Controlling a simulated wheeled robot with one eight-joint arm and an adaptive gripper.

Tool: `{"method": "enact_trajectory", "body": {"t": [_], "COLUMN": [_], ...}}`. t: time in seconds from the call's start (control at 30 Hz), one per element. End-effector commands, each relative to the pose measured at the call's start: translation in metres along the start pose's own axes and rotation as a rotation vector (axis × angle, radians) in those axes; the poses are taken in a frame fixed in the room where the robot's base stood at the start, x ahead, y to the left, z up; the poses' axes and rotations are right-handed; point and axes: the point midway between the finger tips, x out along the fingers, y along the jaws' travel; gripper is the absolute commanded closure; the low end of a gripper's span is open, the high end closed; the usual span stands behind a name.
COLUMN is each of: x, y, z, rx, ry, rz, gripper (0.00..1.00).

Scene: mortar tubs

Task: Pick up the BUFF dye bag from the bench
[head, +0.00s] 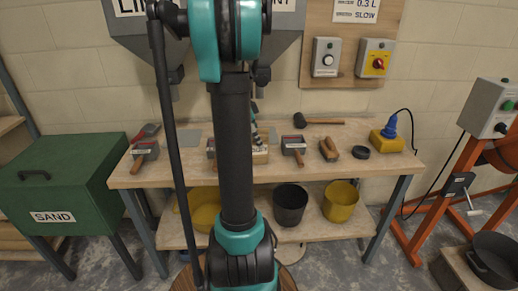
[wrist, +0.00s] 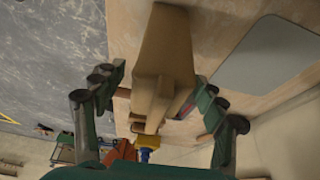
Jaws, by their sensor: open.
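A tan bag (wrist: 165,50), likely the BUFF dye bag, fills the upper middle of the wrist view. My gripper (wrist: 160,88) is open, with a dark finger on either side of the bag. I cannot tell whether either finger touches it. In the head view, a tan block-like bag (head: 260,157) stands on the bench (head: 345,135), partly hidden behind my arm. My gripper (head: 256,130) shows only in part there, just beside and above the bag. No lettering on the bag is readable.
Labelled grey scoop-like items (head: 293,144), a brush (head: 328,150), a mallet (head: 318,122) and a yellow-and-blue device (head: 388,136) lie on the bench. Black (head: 290,203) and yellow (head: 340,201) buckets stand below. A green sand bin (head: 65,180) is at left.

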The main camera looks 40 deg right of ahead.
Motion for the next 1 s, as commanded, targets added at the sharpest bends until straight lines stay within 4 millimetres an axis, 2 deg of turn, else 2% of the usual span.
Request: {"method": "enact_trajectory", "body": {"t": [0.4,0.7,1.0], "x": [0.048,0.052,0.051], "y": [0.001,0.0,0.0], "z": [0.003,0.003,0.004], "rx": [0.001,-0.001,-0.001], "ry": [0.0,0.0,0.0], "rz": [0.0,0.0,0.0], "gripper": [0.28,0.3,0.67]}}
